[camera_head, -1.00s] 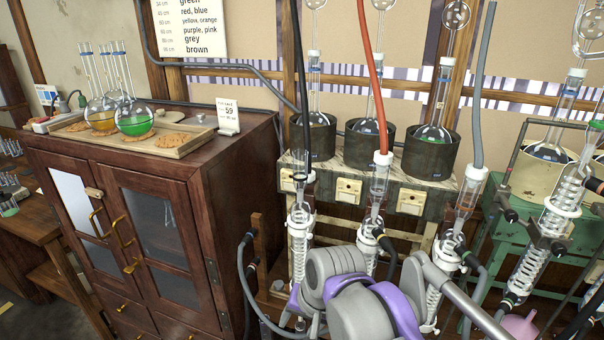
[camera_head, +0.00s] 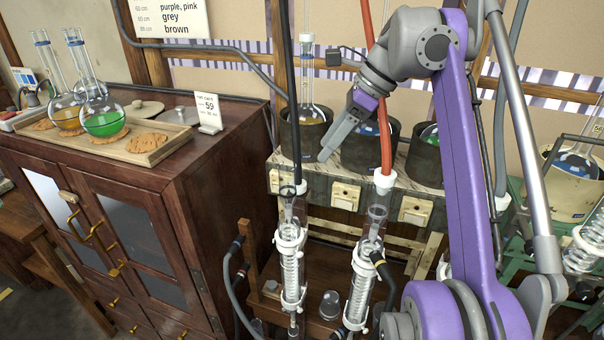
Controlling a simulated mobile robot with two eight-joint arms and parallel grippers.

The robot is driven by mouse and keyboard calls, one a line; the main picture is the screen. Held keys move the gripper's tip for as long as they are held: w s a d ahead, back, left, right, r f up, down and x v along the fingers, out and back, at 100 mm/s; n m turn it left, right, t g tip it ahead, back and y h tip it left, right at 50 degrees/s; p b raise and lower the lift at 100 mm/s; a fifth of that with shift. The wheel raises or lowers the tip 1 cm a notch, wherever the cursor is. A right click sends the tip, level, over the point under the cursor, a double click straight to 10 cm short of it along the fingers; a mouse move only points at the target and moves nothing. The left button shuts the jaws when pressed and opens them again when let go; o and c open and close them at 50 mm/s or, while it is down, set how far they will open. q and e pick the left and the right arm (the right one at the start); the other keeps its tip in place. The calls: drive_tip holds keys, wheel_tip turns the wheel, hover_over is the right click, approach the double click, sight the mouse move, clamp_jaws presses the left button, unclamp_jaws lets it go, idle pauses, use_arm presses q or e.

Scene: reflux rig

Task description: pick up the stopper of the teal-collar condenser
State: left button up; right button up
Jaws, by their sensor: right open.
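My right gripper (camera_head: 332,148) is open and empty. It hangs over the row of dark heating pots, its fingers pointing down and left beside the left pot (camera_head: 302,138). My arm hides the area to the right. My left gripper is not in view.
A dark wooden cabinet (camera_head: 150,225) stands on the left, with a tray (camera_head: 165,150) of flasks and a card (camera_head: 208,112) on top. Hoses hang close to my right gripper. A small glass piece (camera_head: 330,305) stands between the condensers.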

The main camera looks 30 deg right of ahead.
drive_tip(key=b, duration=0.1)
hover_over(300, 183)
drive_tip(key=s+d, duration=0.2)
wheel_tip(300, 183, down, 5)
drive_tip(key=shift+w+d+f, duration=0.1)
drive_tip(key=shift+w, duration=0.05)
drive_tip(key=x, duration=0.3)
drive_tip(key=shift+w+a+f+b, duration=0.15)
drive_tip(key=shift+a+f+b, duration=0.05)
drive_tip(key=shift+f+b, duration=0.15)
drive_tip(key=shift+a+f, duration=0.25)
drive_tip(key=shift+f, duration=0.1)
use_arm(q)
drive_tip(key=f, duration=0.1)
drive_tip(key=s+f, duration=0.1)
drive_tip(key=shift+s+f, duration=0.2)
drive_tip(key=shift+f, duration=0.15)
use_arm(e)
drive_tip(key=shift+w+d, duration=0.1)
drive_tip(key=shift+c, duration=0.7)
clamp_jaws()
